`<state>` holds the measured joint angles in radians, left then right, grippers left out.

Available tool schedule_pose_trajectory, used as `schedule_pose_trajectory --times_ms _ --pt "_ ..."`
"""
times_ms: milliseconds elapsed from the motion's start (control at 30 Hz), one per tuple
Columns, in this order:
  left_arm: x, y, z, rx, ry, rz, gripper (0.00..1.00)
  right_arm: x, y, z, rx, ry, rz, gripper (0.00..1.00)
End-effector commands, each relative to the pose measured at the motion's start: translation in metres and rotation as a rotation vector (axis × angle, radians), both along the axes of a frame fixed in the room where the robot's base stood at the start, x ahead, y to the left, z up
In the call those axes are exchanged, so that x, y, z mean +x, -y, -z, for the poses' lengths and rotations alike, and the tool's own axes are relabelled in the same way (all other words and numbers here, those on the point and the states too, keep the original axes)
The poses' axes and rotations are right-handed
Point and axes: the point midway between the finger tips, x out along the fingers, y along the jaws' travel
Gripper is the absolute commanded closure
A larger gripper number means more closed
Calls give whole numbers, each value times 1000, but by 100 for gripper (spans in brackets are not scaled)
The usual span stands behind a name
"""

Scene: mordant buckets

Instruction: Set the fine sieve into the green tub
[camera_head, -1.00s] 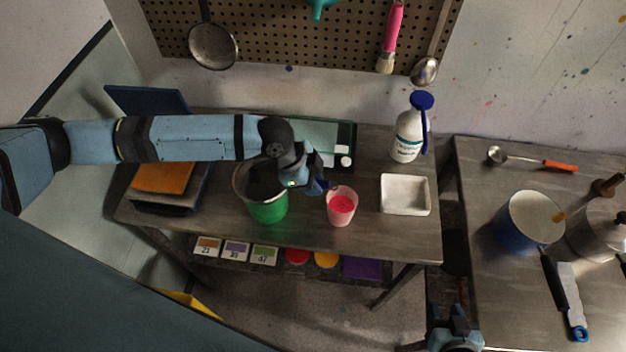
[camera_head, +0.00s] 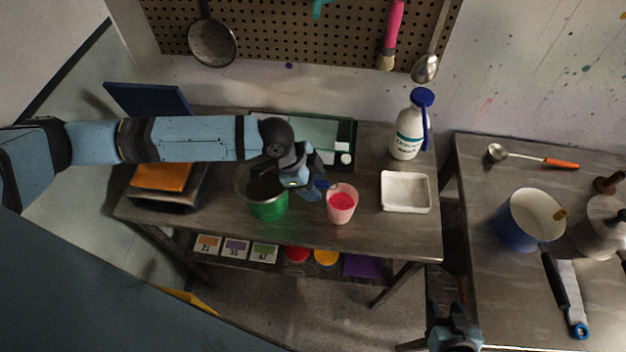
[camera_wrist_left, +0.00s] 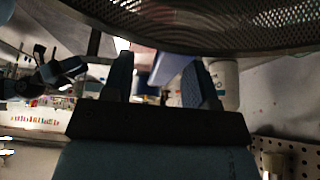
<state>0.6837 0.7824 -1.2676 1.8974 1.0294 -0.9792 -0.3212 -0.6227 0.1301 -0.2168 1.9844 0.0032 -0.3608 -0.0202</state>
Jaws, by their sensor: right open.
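The green tub (camera_head: 268,210) stands on the left table. The fine sieve (camera_head: 243,187), a dark mesh bowl with a pale rim, is over the tub's mouth and hides most of it. I cannot tell whether the sieve touches the tub. My left gripper (camera_head: 306,190) is shut on the sieve's handle, just right of the tub; a blue handle end shows beyond the fingers. In the left wrist view the sieve's mesh (camera_wrist_left: 230,30) spans the top, beyond the fingers (camera_wrist_left: 160,80). My right gripper (camera_head: 455,332) is open and empty at the bottom edge, low between the tables.
A pink cup (camera_head: 342,204) stands close right of my left gripper. A white tray (camera_head: 405,207) and a white bottle (camera_head: 408,133) are further right. A scale (camera_head: 346,146) lies behind. The right table holds a blue pot (camera_head: 520,231) and a ladle (camera_head: 510,155).

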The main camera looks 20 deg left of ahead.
Motion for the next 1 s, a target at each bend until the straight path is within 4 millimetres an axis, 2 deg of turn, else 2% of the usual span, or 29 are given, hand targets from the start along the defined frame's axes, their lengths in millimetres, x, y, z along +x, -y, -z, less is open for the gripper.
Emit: schedule_pose_trajectory --times_ms 267,367,800,1000 --pt "0 -1 -1 0 0 0 47 0 1 1 -3 2 1 57" --pt "0 -6 -11 0 3 0 47 -1 2 4 -3 1 4 57" --pt "-11 -48 -95 1 3 -1 47 -2 0 19 1 -4 0 57" --pt "-14 -59 -118 -1 2 -1 47 0 -1 20 2 -1 -1 57"
